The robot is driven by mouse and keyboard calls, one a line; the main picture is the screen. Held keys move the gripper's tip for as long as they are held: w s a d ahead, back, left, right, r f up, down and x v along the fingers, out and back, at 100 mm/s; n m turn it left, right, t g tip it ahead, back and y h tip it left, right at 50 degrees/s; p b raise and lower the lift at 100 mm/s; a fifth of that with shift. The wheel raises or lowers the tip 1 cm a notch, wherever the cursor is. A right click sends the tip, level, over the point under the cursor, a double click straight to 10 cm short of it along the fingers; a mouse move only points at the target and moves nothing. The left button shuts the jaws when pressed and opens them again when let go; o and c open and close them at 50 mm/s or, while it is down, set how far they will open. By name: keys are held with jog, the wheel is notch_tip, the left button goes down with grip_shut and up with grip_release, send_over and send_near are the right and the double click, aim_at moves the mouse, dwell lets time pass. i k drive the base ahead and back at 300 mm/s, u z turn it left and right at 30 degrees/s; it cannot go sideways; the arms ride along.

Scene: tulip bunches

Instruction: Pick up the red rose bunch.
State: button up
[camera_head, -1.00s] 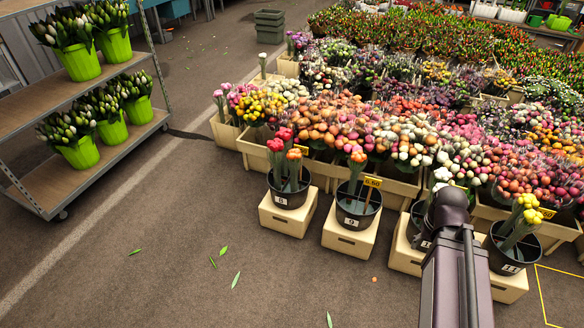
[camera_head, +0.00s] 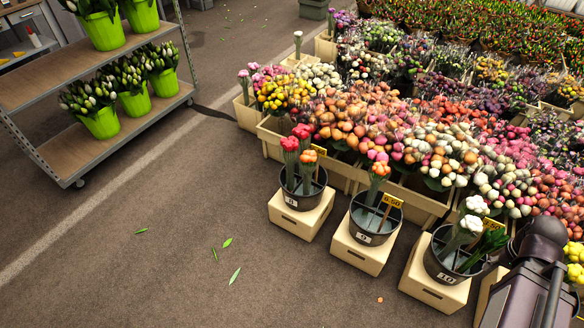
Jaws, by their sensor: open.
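The red rose bunch (camera_head: 289,146) stands upright in the leftmost black bucket (camera_head: 303,186). A second red head (camera_head: 301,131) rises right behind it. An orange bunch (camera_head: 308,161) shares this bucket, close on the right. The bucket sits on a cream block (camera_head: 301,216). The lower stems are partly hidden by the bucket wall. My gripper is not in view; only a dark link of my arm shows at the lower right, well to the right of the red bunch. Nothing of mine touches the flowers.
Bucket 9 (camera_head: 375,222) with orange flowers and a price sign (camera_head: 392,201) stands to the right. Bucket 10 (camera_head: 452,258) with white flowers follows. Dense flower crates fill the back. A shelf cart (camera_head: 62,152) with green pots stands left. The floor (camera_head: 180,270) in front is open.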

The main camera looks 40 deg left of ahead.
aim_at(290, 148)
jog(key=u, duration=0.45)
jog(key=i, duration=0.9)
jog(key=u, duration=0.55)
